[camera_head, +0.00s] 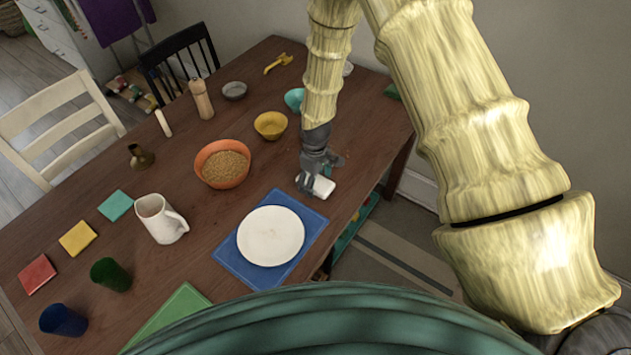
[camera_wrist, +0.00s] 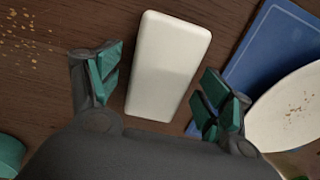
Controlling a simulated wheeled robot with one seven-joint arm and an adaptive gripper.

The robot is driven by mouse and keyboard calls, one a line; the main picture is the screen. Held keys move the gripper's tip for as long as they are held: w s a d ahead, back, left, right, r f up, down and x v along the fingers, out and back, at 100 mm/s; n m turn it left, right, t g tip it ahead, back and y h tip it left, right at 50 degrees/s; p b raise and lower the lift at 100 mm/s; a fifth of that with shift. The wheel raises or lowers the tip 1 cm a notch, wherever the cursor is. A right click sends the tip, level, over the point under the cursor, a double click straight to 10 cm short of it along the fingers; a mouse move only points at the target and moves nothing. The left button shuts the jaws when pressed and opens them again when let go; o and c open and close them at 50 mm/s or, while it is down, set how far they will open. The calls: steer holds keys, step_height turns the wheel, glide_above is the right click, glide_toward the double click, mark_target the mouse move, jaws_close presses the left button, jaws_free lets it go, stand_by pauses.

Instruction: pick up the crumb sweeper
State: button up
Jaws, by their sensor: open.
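The crumb sweeper is most likely the white rounded block (camera_head: 321,186) on the table, beside the far right corner of the blue placemat. In the wrist view the white block (camera_wrist: 168,66) lies flat on the dark wood, between the two green-padded fingers and reaching beyond them. My gripper (camera_head: 318,179) is low over the block, in the wrist view (camera_wrist: 160,92) with its fingers spread apart. A gap shows between each finger and the block. The block's near end is close to the gripper's palm. I cannot tell the exact height of the fingers above the table.
A white plate (camera_head: 271,236) with crumbs sits on the blue placemat (camera_head: 233,262), close to the right finger. Crumbs (camera_wrist: 28,32) lie on the wood at left. An orange bowl (camera_head: 222,164), a yellow bowl (camera_head: 270,125) and a white pitcher (camera_head: 160,218) stand nearby. The table edge is near.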

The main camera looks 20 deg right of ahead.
steer(key=shift+f, duration=0.4)
steer(key=shift+c, duration=0.2)
steer(key=c, duration=1.2)
steer(key=shift+r, duration=0.15)
steer(key=shift+r+b, duration=0.85)
steer(key=shift+r, duration=0.4)
steer(key=s+b, duration=0.1)
steer(key=s, duration=0.4)
steer(key=s+d+r+b, duration=0.1)
steer(key=s+b, duration=0.1)
steer(key=s, duration=0.3)
steer(key=s+r+b, duration=0.1)
steer(key=s+b, duration=0.1)
steer(key=s, duration=0.4)
steer(key=shift+d+r, duration=0.15)
